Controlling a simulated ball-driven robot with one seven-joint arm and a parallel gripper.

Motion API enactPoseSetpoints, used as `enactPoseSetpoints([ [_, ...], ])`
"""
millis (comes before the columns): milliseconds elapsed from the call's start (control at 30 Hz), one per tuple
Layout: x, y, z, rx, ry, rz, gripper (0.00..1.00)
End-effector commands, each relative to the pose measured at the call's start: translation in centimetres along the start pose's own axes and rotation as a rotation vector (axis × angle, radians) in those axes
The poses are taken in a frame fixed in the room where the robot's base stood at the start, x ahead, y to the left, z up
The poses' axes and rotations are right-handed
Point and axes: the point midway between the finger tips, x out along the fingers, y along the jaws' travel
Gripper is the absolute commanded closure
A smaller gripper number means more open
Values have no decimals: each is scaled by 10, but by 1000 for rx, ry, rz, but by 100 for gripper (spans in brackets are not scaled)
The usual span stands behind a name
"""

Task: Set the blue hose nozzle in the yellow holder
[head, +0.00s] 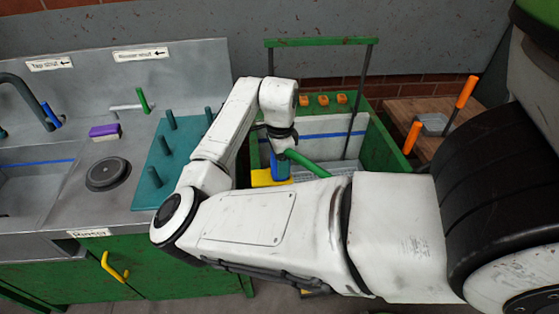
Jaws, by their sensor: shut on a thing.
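The blue hose nozzle (280,170) is upright below my gripper (283,147), with a green hose (310,163) leading off to the right. My gripper points down and is shut on the nozzle's upper part; its fingertips are small and partly hidden. The yellow holder (261,179) shows just left of the nozzle, at the green cart's near left side. The nozzle overlaps the holder in the picture. My forearm hides what lies below, so I cannot tell whether the nozzle is inside the holder or in front of it.
The green cart (385,150) has an upright frame with a green top bar (320,42). A sink counter (70,205) on the left carries a teal peg board (168,180), a purple brush (104,131) and a black round drain cover (108,173). A wooden bench (440,115) with orange handles stands right.

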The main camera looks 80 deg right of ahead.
Motion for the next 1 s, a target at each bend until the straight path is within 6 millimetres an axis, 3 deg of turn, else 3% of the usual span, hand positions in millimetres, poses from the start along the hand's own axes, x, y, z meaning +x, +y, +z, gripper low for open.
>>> enactPoseSetpoints([
  [667, 7, 0, 0, 0, 0, 0, 65],
  [700, 7, 0, 0, 0, 0, 0, 39],
  [1000, 7, 0, 0, 0, 0, 0, 10],
])
